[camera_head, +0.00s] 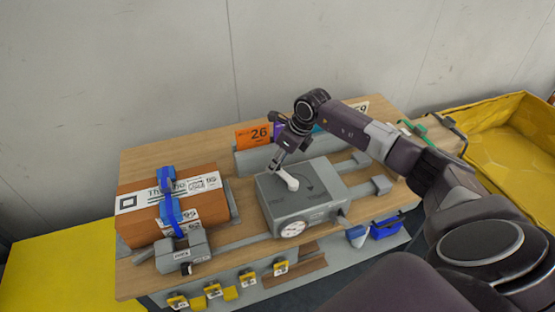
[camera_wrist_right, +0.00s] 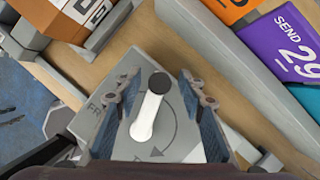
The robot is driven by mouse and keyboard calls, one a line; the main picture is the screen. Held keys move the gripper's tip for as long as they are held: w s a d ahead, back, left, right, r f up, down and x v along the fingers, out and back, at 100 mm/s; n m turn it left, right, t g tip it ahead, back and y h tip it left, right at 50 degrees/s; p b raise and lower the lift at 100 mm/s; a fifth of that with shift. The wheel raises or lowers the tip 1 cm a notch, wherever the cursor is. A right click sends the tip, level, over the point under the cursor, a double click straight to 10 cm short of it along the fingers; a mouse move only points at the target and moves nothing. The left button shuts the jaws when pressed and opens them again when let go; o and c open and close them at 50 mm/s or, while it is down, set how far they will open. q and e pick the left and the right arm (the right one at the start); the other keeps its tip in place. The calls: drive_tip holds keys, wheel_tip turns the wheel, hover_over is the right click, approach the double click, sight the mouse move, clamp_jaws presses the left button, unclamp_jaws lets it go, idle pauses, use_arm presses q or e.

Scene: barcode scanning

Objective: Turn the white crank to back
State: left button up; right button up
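The white crank (camera_head: 287,180) sits on top of a grey box (camera_head: 318,202) with a dial on its front. In the right wrist view the crank (camera_wrist_right: 147,116) is a white lever with a dark round knob (camera_wrist_right: 159,83) at one end, and a curved arrow is printed beside it on the grey top. My right gripper (camera_head: 275,167) reaches down to the crank. In the right wrist view its two fingers (camera_wrist_right: 157,88) are spread on either side of the knob, with gaps showing on both sides. My left gripper is in neither view.
A brown package (camera_head: 200,211) with a blue strap lies left of the grey box on the wooden table (camera_head: 165,153). Orange and purple cards stand in a grey rack (camera_head: 252,160) behind it. A yellow bin (camera_head: 515,125) is at the right. Bare wall stands behind.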

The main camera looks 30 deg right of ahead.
drive_tip(key=shift+c, duration=0.7)
clamp_jaws()
drive_tip(key=shift+a+f+n+b, duration=0.15)
drive_tip(key=shift+a+n+b, duration=0.15)
drive_tip(key=shift+n+b, duration=0.35)
drive_tip(key=a+n+b, duration=0.1)
drive_tip(key=n+b, duration=0.1)
drive_tip(key=a+n+g+y+b, duration=0.1)
drive_tip(key=b, duration=0.2)
drive_tip(key=shift+s+a+n+y, duration=0.2)
drive_tip(key=shift+s+n+y, duration=0.1)
drive_tip(key=shift+s+n, duration=0.1)
drive_tip(key=a+n+b, duration=0.1)
drive_tip(key=s+n+g+b, duration=0.1)
drive_tip(key=n, duration=0.1)
drive_tip(key=shift+s+a+y, duration=0.15)
drive_tip(key=shift+a+y, duration=0.2)
drive_tip(key=shift+y, duration=0.05)
drive_tip(key=shift+s+a+n+g+b, duration=0.4)
drive_tip(key=shift+s+n+b, duration=0.15)
drive_tip(key=shift+n+b, duration=0.4)
